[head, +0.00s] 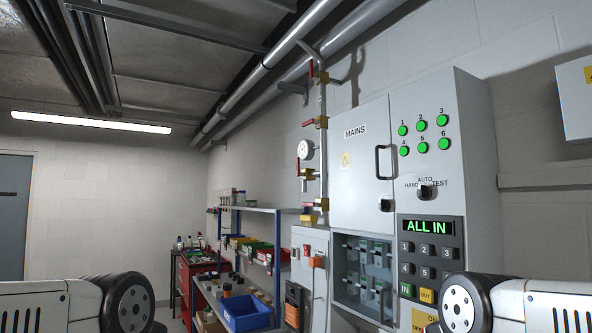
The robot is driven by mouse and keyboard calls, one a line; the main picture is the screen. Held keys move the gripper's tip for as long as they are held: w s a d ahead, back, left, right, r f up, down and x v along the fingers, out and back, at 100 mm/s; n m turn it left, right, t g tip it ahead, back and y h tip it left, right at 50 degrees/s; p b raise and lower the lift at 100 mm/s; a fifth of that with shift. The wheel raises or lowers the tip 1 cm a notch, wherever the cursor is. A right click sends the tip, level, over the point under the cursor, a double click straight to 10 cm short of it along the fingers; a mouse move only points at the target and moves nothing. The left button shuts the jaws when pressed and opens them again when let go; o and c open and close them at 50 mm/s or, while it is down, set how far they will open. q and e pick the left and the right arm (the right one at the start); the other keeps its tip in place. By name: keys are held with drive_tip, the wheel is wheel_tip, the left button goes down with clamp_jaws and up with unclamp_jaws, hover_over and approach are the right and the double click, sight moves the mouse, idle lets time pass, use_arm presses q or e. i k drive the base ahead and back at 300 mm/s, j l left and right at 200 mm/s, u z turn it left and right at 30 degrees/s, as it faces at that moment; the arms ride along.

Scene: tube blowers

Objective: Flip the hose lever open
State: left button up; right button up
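Several valves with red levers sit on a vertical pipe left of the grey cabinet. The top red lever (310,71) stands upright beside its brass valve (321,77). The middle red lever (308,122) sticks out to the left of its brass valve (321,122). A lower red lever (304,185) is upright, near a brass fitting (308,174). I cannot tell which one is the hose lever, and no hose is clearly visible. Parts of both my arms show at the bottom corners; both grippers are out of view.
The grey MAINS cabinet (359,185) has a black handle (382,162), green buttons and a display (427,227) reading ALL IN. A round gauge (305,149) sits by the pipe. A shelf (256,209) with bins and a red tool cabinet (184,283) stand further back left.

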sight(298, 173)
drive_tip(key=i+j+z, duration=0.15)
drive_tip(key=z, duration=0.45)
drive_tip(key=i+j+z, duration=0.15)
drive_tip(key=j, duration=0.15)
drive_tip(key=i+j+z, duration=0.15)
drive_tip(key=j, duration=0.15)
drive_tip(key=i+j+z, duration=0.15)
drive_tip(key=j, duration=0.15)
drive_tip(key=j+z, duration=0.15)
drive_tip(key=j, duration=0.2)
drive_tip(key=i+j, duration=0.15)
drive_tip(key=j, duration=0.4)
drive_tip(key=i+j+z, duration=0.1)
drive_tip(key=j, duration=0.45)
drive_tip(key=i+j, duration=0.15)
drive_tip(key=j, duration=0.4)
drive_tip(key=i+j, duration=0.15)
drive_tip(key=j, duration=0.4)
drive_tip(key=i+j+z, duration=0.1)
drive_tip(key=j, duration=0.45)
drive_tip(key=i+j, duration=0.15)
drive_tip(key=j, duration=0.4)
drive_tip(key=i+j, duration=0.1)
drive_tip(key=j, duration=0.45)
drive_tip(key=z, duration=0.05)
